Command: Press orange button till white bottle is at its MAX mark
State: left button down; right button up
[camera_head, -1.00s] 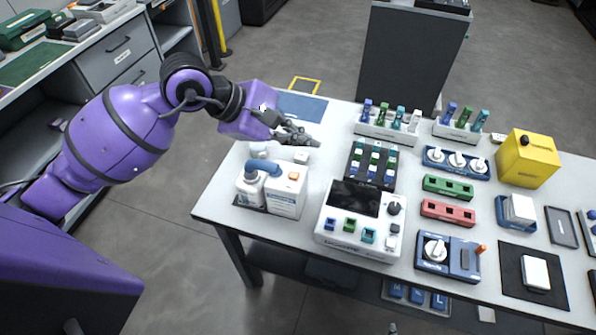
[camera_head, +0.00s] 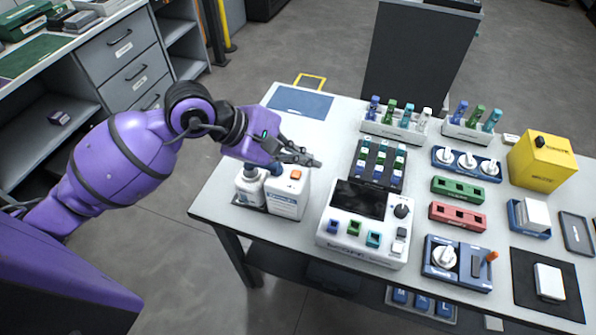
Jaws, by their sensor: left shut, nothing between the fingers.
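The orange button (camera_head: 296,174) sits on top of a white dispenser box (camera_head: 288,200) at the table's left end. The white bottle (camera_head: 249,188) stands upright against the box's left side. A blue spout by the bottle's top is now mostly hidden by my gripper. The bottle's MAX mark and its liquid level are too small to read. My left gripper (camera_head: 314,162) is shut and empty. Its fingers reach over the back of the box, just behind and right of the button, and seem apart from it. My right gripper is not in view.
Right of the dispenser stands a white splicer (camera_head: 365,243) with a dark screen, and behind it a dark rack (camera_head: 376,166) of small blocks. A blue mat (camera_head: 300,103) lies at the back left. The table's left edge is close to the bottle.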

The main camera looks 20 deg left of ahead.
aim_at(296, 175)
pick_arm(q)
jog(key=shift+f, duration=0.95)
jog(key=shift+f+b, duration=0.3)
jog(key=shift+b, duration=0.15)
jog(key=shift+r, duration=0.1)
